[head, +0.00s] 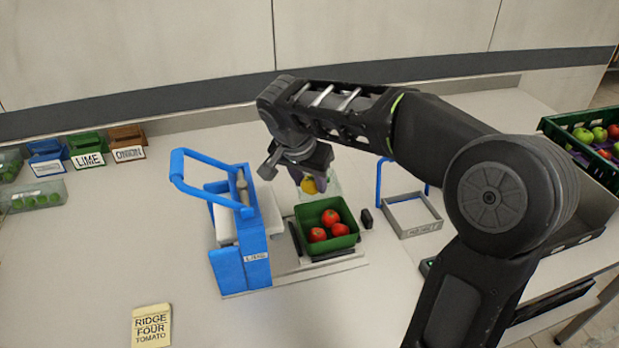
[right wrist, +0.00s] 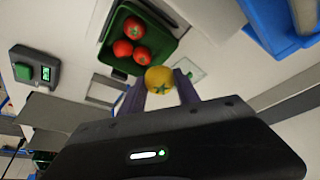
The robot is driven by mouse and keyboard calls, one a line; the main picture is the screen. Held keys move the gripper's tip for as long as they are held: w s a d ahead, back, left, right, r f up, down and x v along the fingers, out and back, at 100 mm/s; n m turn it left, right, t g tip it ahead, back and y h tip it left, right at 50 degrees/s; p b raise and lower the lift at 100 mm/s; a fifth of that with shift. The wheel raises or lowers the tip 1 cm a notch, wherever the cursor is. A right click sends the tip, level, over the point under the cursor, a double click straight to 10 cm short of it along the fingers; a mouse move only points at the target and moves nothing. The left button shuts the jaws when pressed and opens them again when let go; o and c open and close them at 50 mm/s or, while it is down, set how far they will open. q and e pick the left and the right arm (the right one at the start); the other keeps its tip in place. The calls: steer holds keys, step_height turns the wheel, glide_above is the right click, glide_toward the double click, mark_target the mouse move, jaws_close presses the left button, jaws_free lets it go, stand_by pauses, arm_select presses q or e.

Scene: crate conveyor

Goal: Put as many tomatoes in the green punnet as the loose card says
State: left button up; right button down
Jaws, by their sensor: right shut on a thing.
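The green punnet (head: 335,246) stands on the grey tray of the blue machine and holds three red tomatoes (head: 331,217). It also shows in the right wrist view (right wrist: 162,46) with the three tomatoes inside. My right gripper (head: 312,182) is shut on a yellow tomato (right wrist: 159,80) with a green star-shaped stalk end, held between the purple fingers. In the head view it is above and behind the punnet, outside its rim and partly hidden by the gripper. The loose card (head: 151,326) lies on the table at the front left and reads RIDGE FOUR TOMATO. My left gripper is not in view.
The blue machine (head: 240,265) with a raised handle stands left of the punnet. A grey frame (head: 413,228) is to the right. A crate of mixed produce (head: 565,143) is at the far right. Small labelled boxes (head: 88,146) stand at the back left.

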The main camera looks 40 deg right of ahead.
step_height(320, 180, down, 6)
steer(key=b, duration=0.4)
steer(key=shift+f, duration=0.25)
steer(key=shift+f+b, duration=0.7)
steer(key=shift+b, duration=0.05)
steer(key=c, duration=0.8)
jaws_free()
steer(key=shift+r, duration=0.1)
steer(key=shift+r+p, duration=2.15)
steer(key=shift+r, duration=1.35)
